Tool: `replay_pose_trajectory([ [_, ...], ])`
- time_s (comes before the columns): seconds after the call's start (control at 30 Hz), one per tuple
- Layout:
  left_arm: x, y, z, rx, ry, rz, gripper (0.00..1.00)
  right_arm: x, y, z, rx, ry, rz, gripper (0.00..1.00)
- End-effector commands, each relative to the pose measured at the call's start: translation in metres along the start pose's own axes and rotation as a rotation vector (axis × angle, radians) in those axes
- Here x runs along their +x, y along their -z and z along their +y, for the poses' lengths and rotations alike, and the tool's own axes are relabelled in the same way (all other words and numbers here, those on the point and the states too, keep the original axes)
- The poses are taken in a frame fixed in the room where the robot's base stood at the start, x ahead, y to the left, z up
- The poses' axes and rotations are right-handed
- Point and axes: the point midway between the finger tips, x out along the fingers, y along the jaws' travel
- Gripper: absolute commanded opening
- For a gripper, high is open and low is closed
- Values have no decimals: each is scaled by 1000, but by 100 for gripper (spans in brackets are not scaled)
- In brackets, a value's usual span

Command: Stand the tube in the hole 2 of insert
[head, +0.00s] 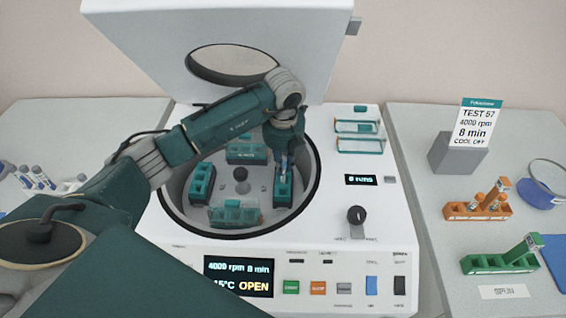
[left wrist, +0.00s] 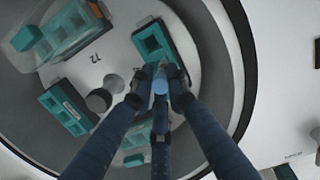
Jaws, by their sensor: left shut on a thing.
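My left gripper (head: 285,150) reaches into the open centrifuge bowl from above. It is shut on a slim tube (head: 283,163), held roughly upright over the teal insert (head: 284,188) at the right of the bowl. In the left wrist view the fingertips (left wrist: 160,88) close around the tube's blue end (left wrist: 160,82), beside a teal insert (left wrist: 152,42) with open square holes. The tube's lower end is hidden, so I cannot tell whether it has entered a hole. Hole numbers are not readable. My right gripper is not in view.
Other teal inserts stand in the bowl at the left (head: 201,186), back (head: 246,152) and front (head: 235,215), around a central knob (head: 240,174). The raised lid (head: 225,35) stands behind. Orange (head: 478,209) and green (head: 500,260) racks sit on the right table.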

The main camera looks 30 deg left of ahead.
Motion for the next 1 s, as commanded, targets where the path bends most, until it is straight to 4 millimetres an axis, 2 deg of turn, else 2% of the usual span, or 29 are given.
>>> replay_pose_trajectory([
  [0.27, 3, 0, 0, -1, 1, -1, 1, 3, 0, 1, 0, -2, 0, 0],
  [0.3, 3, 0, 0, -1, 1, -1, 21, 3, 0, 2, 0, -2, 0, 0],
  [0.4, 3, 0, 0, -1, 1, -1, 37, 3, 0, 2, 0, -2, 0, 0],
  [1.0, 2, 0, 0, 0, 1, -1, 37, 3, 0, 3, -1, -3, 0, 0],
])
